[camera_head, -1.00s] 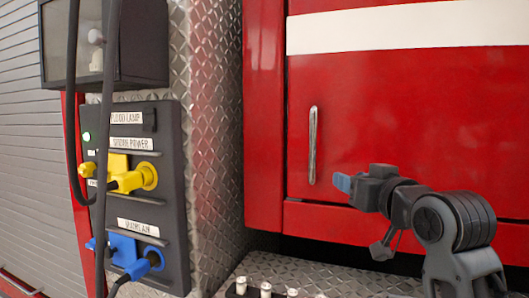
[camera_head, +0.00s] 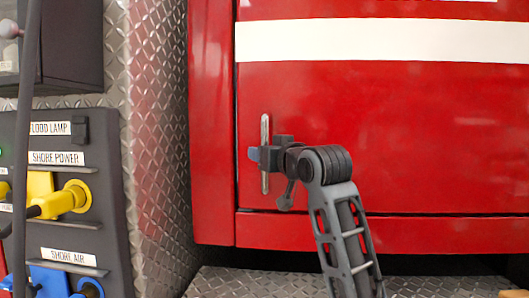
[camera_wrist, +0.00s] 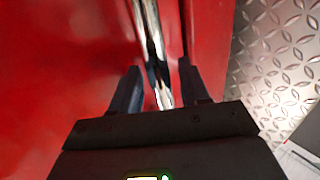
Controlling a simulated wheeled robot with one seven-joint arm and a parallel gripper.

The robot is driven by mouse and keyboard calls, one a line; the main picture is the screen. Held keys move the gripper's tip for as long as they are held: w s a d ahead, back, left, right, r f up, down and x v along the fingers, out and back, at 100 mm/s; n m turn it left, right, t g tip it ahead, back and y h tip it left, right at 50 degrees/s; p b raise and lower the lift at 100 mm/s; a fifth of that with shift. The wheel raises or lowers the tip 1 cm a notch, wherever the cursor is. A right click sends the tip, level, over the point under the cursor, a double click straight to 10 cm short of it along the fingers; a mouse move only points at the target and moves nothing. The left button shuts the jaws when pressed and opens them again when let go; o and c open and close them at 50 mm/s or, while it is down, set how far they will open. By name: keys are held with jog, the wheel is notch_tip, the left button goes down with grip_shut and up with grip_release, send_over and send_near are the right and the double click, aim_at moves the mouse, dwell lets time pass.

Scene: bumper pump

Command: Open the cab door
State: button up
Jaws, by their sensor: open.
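The red cab door (camera_head: 380,130) with a white stripe fills the right of the head view and looks closed in its frame. Its handle (camera_head: 265,184) is a vertical chrome bar near the door's left edge. In the wrist view the handle (camera_wrist: 149,35) runs down between the fingers. My gripper (camera_head: 256,154) is at the handle, around its middle height, and covers part of it. In the wrist view my gripper (camera_wrist: 156,85) is open, with one dark finger on each side of the bar. I cannot tell whether a finger touches it.
A dark panel (camera_head: 105,195) with a yellow shore power plug (camera_head: 62,198) and blue shore air fittings (camera_head: 88,288) stands at left, with a black cable (camera_head: 27,120). Diamond plate (camera_head: 158,130) lies between panel and door. A diamond-plate step (camera_head: 240,283) runs below the door.

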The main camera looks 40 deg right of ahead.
jog(key=shift+w, duration=0.1)
jog(key=shift+c, duration=0.3)
grip_shut()
